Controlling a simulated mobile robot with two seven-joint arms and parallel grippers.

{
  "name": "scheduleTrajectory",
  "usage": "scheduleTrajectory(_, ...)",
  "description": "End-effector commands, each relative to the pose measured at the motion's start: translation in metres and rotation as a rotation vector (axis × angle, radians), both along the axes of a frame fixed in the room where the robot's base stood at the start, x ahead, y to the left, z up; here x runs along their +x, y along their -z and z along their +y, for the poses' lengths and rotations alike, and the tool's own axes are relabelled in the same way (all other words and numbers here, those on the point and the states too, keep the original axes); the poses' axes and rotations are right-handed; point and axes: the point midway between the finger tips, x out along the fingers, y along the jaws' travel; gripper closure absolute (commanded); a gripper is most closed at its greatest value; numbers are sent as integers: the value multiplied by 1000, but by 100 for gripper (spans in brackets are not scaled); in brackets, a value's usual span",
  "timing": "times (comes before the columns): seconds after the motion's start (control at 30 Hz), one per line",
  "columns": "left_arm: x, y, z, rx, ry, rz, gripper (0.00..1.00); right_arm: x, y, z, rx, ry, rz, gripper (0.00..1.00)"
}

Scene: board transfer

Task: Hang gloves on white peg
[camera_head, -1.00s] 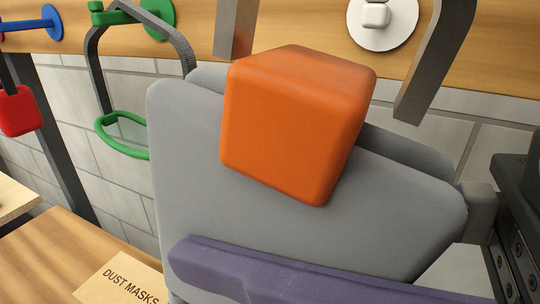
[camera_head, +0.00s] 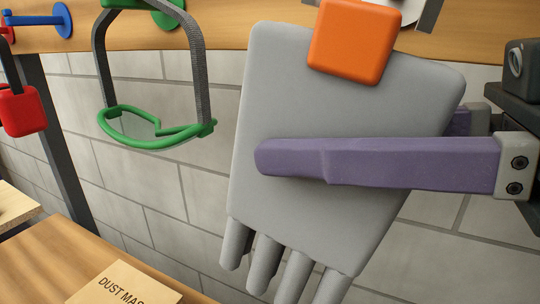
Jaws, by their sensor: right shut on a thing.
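The grey gloves (camera_head: 300,105) are in the middle of the head view, close to the wall, with their fingers pointing down. An orange block (camera_head: 355,42) sits at their top edge. My right gripper (camera_head: 285,160) comes in from the right and is shut on the gloves. One purple finger lies across the front; the other is mostly hidden behind. The white peg's round base (camera_head: 411,10) shows only in part behind the orange block, at the top edge. Pieces of a dark strap (camera_head: 430,15) show beside it. Whether the strap is on the peg is hidden. My left gripper is not in view.
Green goggles (camera_head: 155,138) hang by a strap from a green peg (camera_head: 168,12) to the left. A blue peg (camera_head: 40,20) and a red item (camera_head: 22,110) are further left. A wooden surface with a "DUST MASKS" label (camera_head: 125,288) is at lower left.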

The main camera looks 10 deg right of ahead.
Motion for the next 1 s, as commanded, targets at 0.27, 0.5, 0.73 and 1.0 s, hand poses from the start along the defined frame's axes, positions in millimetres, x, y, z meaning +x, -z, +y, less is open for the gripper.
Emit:
scheduleTrajectory(0.27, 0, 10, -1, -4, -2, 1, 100, 16, 3, -11, -2, 2, -1, 100)
scheduleTrajectory(0.5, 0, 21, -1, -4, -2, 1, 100, 27, 7, -19, 0, 2, -2, 100)
scheduleTrajectory(0.73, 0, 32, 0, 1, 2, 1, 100, 34, 12, -23, 0, 1, -2, 100)
scheduleTrajectory(1.0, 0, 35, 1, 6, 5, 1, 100, 35, 13, -24, 2, 0, -1, 100)
